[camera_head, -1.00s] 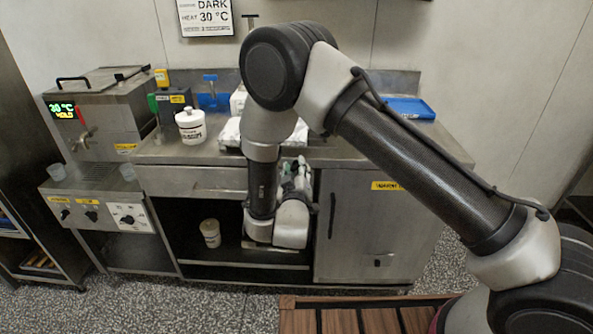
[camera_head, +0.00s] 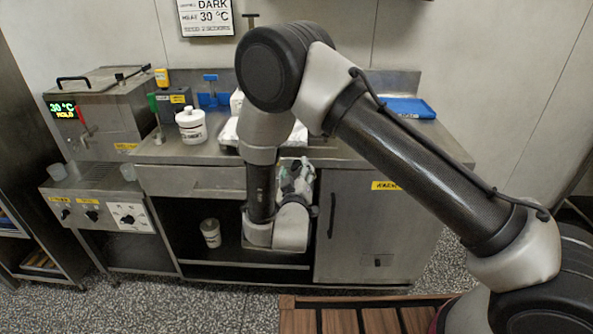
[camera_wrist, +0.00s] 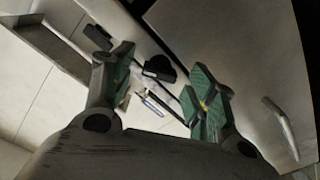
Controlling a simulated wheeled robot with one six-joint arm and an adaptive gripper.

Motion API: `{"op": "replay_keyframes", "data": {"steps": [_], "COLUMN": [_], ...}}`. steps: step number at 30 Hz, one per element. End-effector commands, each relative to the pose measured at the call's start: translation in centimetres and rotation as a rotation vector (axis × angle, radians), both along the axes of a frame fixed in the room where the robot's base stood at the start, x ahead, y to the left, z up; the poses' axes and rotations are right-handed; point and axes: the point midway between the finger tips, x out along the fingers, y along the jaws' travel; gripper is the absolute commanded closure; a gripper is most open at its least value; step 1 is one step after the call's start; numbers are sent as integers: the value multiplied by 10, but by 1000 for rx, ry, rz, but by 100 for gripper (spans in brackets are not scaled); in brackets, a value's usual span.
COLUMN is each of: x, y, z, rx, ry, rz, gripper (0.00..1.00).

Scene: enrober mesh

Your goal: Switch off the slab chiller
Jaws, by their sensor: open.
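No unit in view carries a label that I can read as the slab chiller. A steel control panel (camera_head: 90,214) at the left has several dark knobs under small yellow labels, too small to read. One knob (camera_head: 127,219) sits on a white plate. A steel cabinet (camera_head: 372,235) with a yellow label stands at the right. My gripper (camera_head: 297,178) hangs pointing up in front of the counter, left of that cabinet. In the wrist view my gripper (camera_wrist: 157,82) is open, with green pads apart and nothing between them. A dark rounded part (camera_wrist: 160,68) shows beyond the pads.
A steel tank (camera_head: 105,110) with a lit "30 °C HOLD" display stands at the left. A white tub (camera_head: 191,126) and a blue tray (camera_head: 410,108) are on the counter. Another tub (camera_head: 211,232) stands on the open shelf below. A slatted wooden surface (camera_head: 360,320) is in front.

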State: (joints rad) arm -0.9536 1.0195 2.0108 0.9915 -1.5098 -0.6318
Motion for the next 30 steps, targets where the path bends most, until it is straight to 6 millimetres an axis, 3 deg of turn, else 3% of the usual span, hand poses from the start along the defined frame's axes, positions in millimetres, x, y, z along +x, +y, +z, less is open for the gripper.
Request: {"op": "replay_keyframes", "data": {"steps": [10,23,26,29,30], "x": [-56,-63,-64,-69,-77], "y": [3,2,4,14,18], "z": [0,0,-19,-63,-87], "rx": [-2,9,47,95,106], "ry": [1,1,79,269,379], "rz": [3,2,6,48,72], "gripper": [43,43,43,43,43]}}
